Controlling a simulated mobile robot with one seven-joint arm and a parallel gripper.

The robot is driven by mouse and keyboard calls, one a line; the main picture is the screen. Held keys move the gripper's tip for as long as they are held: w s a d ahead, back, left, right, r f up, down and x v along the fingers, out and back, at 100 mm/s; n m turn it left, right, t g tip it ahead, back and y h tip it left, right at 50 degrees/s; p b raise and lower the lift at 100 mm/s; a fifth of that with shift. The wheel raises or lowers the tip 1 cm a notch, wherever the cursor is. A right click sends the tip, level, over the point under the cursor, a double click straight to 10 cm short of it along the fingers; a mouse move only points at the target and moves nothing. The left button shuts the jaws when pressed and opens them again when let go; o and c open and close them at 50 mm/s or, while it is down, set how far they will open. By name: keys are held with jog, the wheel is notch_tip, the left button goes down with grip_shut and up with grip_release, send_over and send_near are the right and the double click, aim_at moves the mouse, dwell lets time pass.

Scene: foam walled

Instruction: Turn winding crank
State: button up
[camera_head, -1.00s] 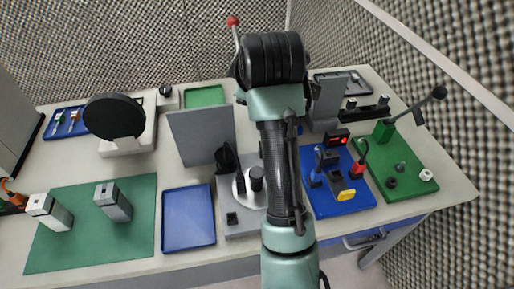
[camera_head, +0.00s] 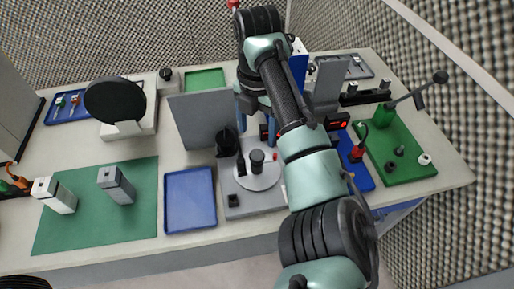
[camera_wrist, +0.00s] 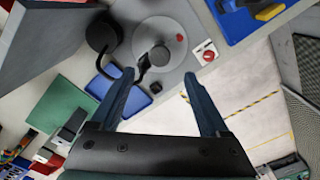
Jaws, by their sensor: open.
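A grey station (camera_head: 236,207) near the table's middle carries a pale round disc (camera_head: 257,183) with an upright black knob (camera_head: 257,158). I cannot tell surely whether this or the rod with a dark end knob (camera_head: 420,102) on the green board is the winding crank. In the head view my arm partly hides the gripper and the station's right side.
A grey upright panel (camera_head: 192,122) and a black cup-like part (camera_head: 226,142) stand close left of the disc. A red button (camera_wrist: 208,56) sits beside it. A blue tray (camera_head: 190,200) lies left, a blue board (camera_head: 356,176) and green board (camera_head: 412,170) right.

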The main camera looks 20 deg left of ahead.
aim_at(257, 155)
notch_tip(257, 155, down, 8)
jog(key=shift+p, duration=0.35)
jog(key=shift+c, duration=0.2)
grip_shut()
